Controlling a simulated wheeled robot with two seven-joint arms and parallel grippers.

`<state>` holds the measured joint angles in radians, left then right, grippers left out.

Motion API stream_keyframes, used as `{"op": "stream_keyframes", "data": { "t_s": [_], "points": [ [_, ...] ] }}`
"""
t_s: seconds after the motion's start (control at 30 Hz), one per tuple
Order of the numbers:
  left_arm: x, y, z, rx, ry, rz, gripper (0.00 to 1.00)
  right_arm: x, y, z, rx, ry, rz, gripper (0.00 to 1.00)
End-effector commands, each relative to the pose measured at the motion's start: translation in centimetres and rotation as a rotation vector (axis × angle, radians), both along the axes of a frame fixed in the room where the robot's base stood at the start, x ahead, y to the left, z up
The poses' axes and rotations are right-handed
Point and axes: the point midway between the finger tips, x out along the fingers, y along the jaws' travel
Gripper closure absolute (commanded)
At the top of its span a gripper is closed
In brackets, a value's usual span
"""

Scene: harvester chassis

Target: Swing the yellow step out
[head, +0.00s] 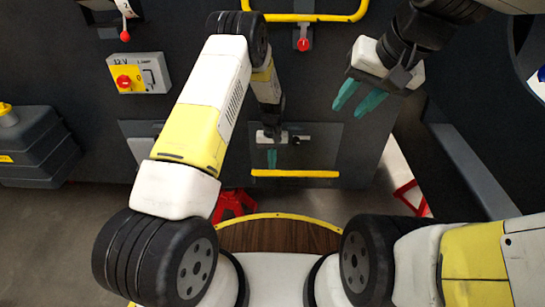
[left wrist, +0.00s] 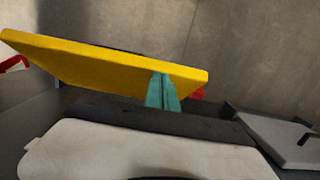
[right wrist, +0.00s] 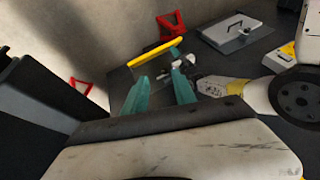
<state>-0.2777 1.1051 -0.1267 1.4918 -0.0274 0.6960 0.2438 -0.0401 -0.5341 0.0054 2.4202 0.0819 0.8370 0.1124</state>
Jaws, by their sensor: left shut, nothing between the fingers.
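The yellow step (head: 295,173) shows in the head view as a narrow horizontal bar at the lower edge of a dark panel. In the left wrist view the step (left wrist: 95,68) is a broad slanting yellow plate; in the right wrist view it is a thin bar (right wrist: 155,52). My left gripper (head: 272,158) is shut and empty, its teal fingertips just above the step's left part. In the left wrist view its fingers (left wrist: 162,92) overlap the step's right end; I cannot tell if they touch. My right gripper (head: 358,99) is open and empty, up and right of the step.
A yellow handrail (head: 310,17) with a red-knobbed latch (head: 304,43) is above. A switch box (head: 138,74) is on the chassis wall at left, and a grey container (head: 35,150) stands at far left. Red stands (head: 234,204) are on the floor below. Open floor lies beyond the step.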

Motion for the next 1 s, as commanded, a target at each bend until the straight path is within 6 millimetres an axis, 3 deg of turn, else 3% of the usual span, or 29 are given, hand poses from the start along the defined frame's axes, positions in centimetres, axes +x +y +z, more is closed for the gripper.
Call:
{"op": "stream_keyframes", "data": {
  "t_s": [0.2,0.57,0.77,1.0],
  "points": [
    [0.0,0.0,0.0,0.0,0.0,0.0,1.0,-2.2,-0.3,0.9,-0.095,-0.133,0.124,0.67],
    [-1.1,0.0,-0.6,0.001,-0.053,-0.001,1.0,-2.6,-0.4,1.0,-0.121,-0.162,0.154,0.67],
    [-3.1,0.0,-2.3,0.003,-0.168,-0.003,1.0,-2.6,-0.4,1.0,-0.12,-0.162,0.153,0.67],
    [-5.9,0.1,-5.7,0.006,-0.368,-0.007,1.0,-2.6,-0.4,1.0,-0.12,-0.162,0.152,0.67]
  ]
}}
